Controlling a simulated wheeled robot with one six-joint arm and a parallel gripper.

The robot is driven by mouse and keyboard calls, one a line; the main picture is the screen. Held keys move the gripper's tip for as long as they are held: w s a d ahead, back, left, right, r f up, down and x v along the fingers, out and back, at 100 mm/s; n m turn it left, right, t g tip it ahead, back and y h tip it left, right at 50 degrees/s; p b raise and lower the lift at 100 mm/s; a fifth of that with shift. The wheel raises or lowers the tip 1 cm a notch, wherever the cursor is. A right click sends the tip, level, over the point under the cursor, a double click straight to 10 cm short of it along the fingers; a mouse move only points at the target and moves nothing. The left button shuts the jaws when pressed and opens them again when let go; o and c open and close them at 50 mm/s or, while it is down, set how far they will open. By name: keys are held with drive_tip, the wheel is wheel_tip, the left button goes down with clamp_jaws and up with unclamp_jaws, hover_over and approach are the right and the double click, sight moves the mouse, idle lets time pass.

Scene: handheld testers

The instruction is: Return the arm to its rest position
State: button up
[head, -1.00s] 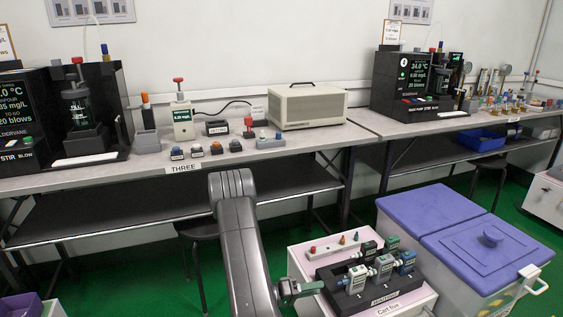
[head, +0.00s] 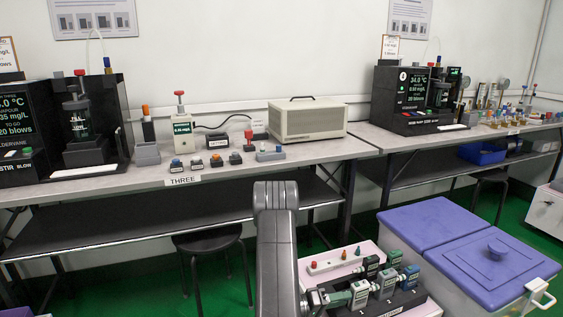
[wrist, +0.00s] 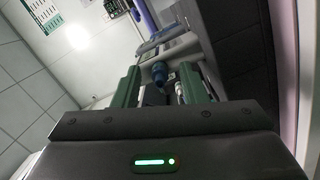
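My arm (head: 277,235) rises at the bottom middle of the head view, its upper link bent. My gripper (head: 337,298) is low, at the left side of the dark tester holder, close beside a grey tester with a green part (head: 360,293). In the wrist view my gripper (wrist: 163,78) has its two green fingers apart. A grey tester body (wrist: 168,48) with a blue knob (wrist: 159,74) shows beyond and between them. I see no finger pressing on it; how near it is to the fingertips is hard to tell.
The pink-topped cart (head: 318,250) carries the holder with several testers. A lidded purple bin (head: 440,215) stands at its right. The long bench (head: 235,172) with instruments runs behind, a black stool (head: 208,238) before it.

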drive_tip(key=shift+a, duration=0.15)
drive_tip(key=p+v, duration=0.3)
drive_tip(key=v, duration=1.1)
drive_tip(key=b+x, duration=0.3)
drive_tip(key=x, duration=1.1)
drive_tip(key=shift+f, duration=0.1)
drive_tip(key=shift+s+a+r+p, duration=0.1)
drive_tip(key=shift+a+r+p, duration=0.1)
drive_tip(key=shift+p, duration=0.15)
drive_tip(key=shift+p+v, duration=0.95)
drive_tip(key=shift+v, duration=0.25)
drive_tip(key=shift+s+f, duration=0.15)
drive_tip(key=shift+s, duration=0.1)
